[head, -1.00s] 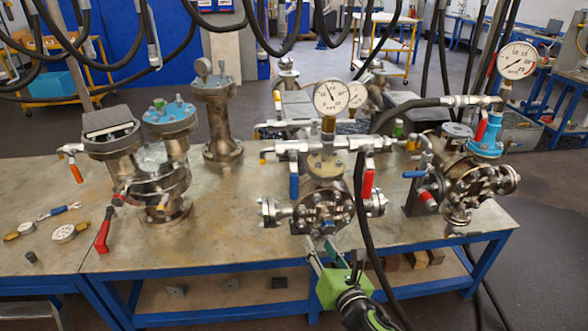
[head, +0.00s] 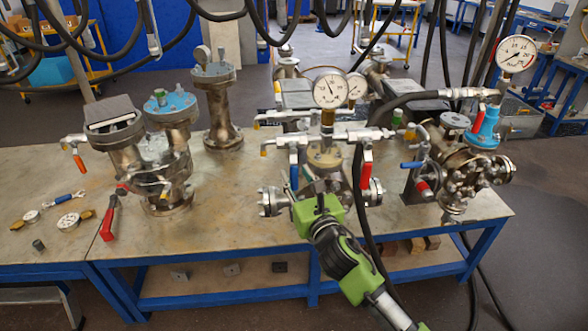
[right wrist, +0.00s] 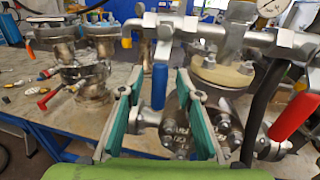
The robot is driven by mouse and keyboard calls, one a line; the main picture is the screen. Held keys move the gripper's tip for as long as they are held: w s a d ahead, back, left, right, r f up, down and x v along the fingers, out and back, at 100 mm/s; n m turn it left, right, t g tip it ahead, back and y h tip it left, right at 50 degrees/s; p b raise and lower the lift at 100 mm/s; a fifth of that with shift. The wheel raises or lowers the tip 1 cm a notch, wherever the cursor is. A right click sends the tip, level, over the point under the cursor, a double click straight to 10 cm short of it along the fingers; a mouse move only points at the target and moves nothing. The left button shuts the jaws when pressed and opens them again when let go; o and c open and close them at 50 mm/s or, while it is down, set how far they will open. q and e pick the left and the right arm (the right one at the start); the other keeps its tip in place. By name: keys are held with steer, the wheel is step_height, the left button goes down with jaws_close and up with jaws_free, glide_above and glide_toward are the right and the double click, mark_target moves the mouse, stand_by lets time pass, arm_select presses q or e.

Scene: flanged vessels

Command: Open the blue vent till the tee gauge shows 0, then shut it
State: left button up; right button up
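The tee vessel with its gauge (head: 330,90) stands at the middle of the bench; the gauge needle is off to the upper left, its value too small to read. The blue vent handle (head: 294,170) hangs down from the pipework left of the gauge. It also shows in the right wrist view (right wrist: 158,88), hanging between my spread fingers but farther off. My right gripper (head: 304,186) is open, its teal pads (right wrist: 161,76) apart, in front of the tee vessel. I see no contact with the handle. My left gripper is out of view.
A red handle (head: 366,169) hangs right of the blue one, and a black hose (head: 357,190) runs down beside it. Another gauged vessel (head: 470,170) stands to the right. Flanged vessels (head: 168,150) stand to the left. The bench front (head: 230,225) left of my gripper is clear.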

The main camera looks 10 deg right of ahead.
steer(key=shift+w+a, duration=0.25)
steer(key=shift+w, duration=1)
jaws_close()
steer(key=shift+d, duration=0.1)
